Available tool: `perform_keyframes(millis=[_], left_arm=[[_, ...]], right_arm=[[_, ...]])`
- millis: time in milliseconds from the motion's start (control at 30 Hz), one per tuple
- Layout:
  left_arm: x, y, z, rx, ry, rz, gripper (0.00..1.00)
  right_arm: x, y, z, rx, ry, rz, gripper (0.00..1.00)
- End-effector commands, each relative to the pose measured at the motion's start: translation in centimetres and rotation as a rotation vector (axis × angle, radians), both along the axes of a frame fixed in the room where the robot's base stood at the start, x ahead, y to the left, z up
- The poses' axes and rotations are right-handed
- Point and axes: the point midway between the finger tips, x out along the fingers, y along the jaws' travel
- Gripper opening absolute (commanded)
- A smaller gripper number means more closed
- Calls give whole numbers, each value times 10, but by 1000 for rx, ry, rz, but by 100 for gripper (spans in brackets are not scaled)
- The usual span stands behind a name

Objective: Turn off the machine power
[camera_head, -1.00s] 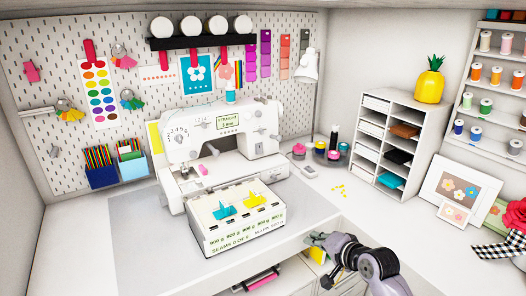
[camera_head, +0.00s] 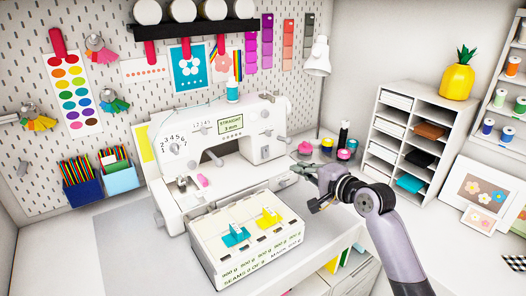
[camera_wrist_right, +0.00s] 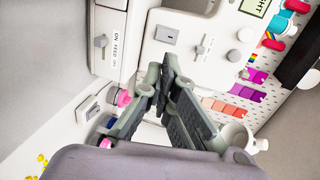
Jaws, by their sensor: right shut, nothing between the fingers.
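The white sewing machine (camera_head: 215,140) stands on the desk against the pegboard, with a screen reading "STRAIGHT". In the right wrist view its side (camera_wrist_right: 215,35) fills the top, turned sideways. A grey square plate with a small dark spot (camera_wrist_right: 166,35) and a slider (camera_wrist_right: 203,46) show there. A lever (camera_wrist_right: 100,42) sits beside the words "ON FEED OFF". I cannot tell which of these is the power control. My right gripper (camera_head: 297,169) is shut and empty, just right of the machine's right end; its fingers (camera_wrist_right: 158,82) show in the wrist view. My left gripper is out of view.
A white box (camera_head: 245,245) with teal and yellow pieces stands in front of the machine. Colourful spools (camera_head: 345,150) and a white shelf unit (camera_head: 395,135) stand at the right. An open drawer (camera_head: 335,262) lies below the desk edge.

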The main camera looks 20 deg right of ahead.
Motion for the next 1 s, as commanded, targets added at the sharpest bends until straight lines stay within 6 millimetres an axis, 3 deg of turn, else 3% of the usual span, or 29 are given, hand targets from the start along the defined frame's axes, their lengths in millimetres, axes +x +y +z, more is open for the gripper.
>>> perform_keyframes(millis=[167, 467, 1000], left_arm=[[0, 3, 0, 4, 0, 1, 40], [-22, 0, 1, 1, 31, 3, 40], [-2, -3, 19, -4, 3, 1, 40]], right_arm=[[0, -1, 1, 4, -2, -1, 0], [8, 2, 1, 4, -2, -1, 0], [97, 35, -20, 4, 0, -1, 0]])
